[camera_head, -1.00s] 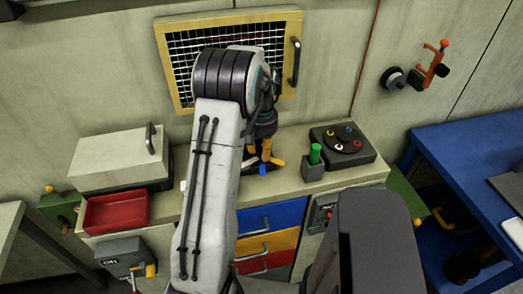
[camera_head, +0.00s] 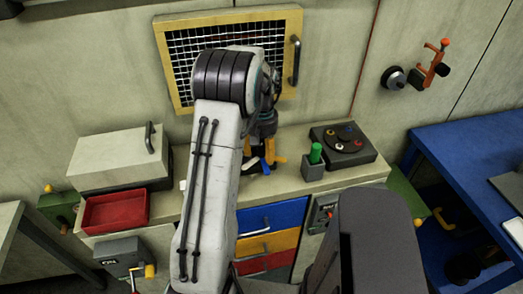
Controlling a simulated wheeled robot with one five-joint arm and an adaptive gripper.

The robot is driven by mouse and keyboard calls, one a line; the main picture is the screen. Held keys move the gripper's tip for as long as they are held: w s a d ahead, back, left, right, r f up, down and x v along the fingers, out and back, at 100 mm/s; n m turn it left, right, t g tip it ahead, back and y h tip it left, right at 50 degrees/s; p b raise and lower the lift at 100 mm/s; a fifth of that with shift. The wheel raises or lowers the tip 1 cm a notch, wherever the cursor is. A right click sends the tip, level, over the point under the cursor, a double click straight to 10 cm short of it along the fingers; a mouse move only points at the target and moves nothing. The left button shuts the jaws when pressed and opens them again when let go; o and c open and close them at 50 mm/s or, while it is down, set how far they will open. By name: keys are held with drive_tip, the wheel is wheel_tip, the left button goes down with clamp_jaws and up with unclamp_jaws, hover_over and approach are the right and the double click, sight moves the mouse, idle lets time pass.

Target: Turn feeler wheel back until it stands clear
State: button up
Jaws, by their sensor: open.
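No part is plainly recognisable as the feeler wheel. My gripper (camera_head: 268,157), with orange fingertips, is open and points down low over the counter behind my arm. A small blue piece (camera_head: 251,163) shows beside the fingers; my arm and fingers hide much of it, and I cannot tell whether they touch it. A dark round knob or wheel (camera_head: 393,78) is on the wall at the right, beside an orange lever bracket (camera_head: 428,67), far from my gripper.
A black box with a round dial (camera_head: 341,142) and a green cylinder (camera_head: 315,153) stand right of my gripper. A red tray (camera_head: 113,211) and a lidded box (camera_head: 118,160) are at the left. A yellow-framed mesh hatch (camera_head: 290,20) is behind. A blue table (camera_head: 455,150) is at the right.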

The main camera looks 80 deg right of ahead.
sight(262, 147)
drive_tip(key=shift+d+r, duration=0.1)
drive_tip(key=shift+r, duration=0.05)
wheel_tip(262, 147, up, 12)
idle(0.7)
